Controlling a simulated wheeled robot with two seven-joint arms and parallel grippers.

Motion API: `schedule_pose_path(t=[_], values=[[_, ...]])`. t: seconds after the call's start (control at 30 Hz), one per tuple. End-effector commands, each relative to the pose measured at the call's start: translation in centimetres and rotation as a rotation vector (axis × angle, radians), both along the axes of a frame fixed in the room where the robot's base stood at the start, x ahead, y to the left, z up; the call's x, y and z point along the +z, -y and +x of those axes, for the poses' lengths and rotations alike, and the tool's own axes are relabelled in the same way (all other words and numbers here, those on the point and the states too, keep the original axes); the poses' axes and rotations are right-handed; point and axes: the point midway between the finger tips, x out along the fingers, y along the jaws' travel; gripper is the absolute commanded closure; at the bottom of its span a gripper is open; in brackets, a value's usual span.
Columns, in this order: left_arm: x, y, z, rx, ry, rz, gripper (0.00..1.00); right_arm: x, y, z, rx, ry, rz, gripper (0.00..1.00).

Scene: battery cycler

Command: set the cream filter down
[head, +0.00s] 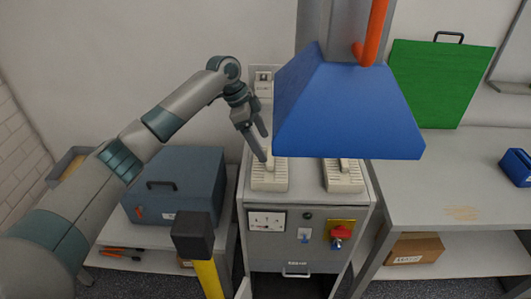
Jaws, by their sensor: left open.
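Two cream, ribbed blocks with raised handles sit on top of the grey cabinet (307,224). The left cream filter (270,181) rests flat on the cabinet top, and the right cream filter (344,180) sits apart from it, partly below the blue hood in the picture. I cannot tell which one the task means. My left gripper (262,147) is open, its fingers pointing down at the left block's handle. I cannot tell whether they touch it. My right gripper is out of view.
A large blue hood (347,112) with an orange pipe hangs in front, hiding part of the cabinet top. A black-capped yellow post (207,277) stands at front. A blue-grey case (175,188) sits left; a green panel (438,82) leans on the right bench (425,195).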

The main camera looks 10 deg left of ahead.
Motion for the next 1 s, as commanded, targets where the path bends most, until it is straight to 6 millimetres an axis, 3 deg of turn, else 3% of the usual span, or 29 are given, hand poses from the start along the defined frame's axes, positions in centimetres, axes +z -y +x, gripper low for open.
schedule_pose_path(t=[0.1,0.43,1.0], values=[[1.8,-0.9,-0.1,0.0,0.004,0.001,0.19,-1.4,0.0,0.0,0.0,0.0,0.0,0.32],[6.1,-2.5,-0.4,0.0,0.002,-0.001,0.19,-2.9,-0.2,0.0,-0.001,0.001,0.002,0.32],[6.8,-2.7,-0.5,0.0,0.0,0.0,0.19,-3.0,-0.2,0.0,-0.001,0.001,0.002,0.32]])
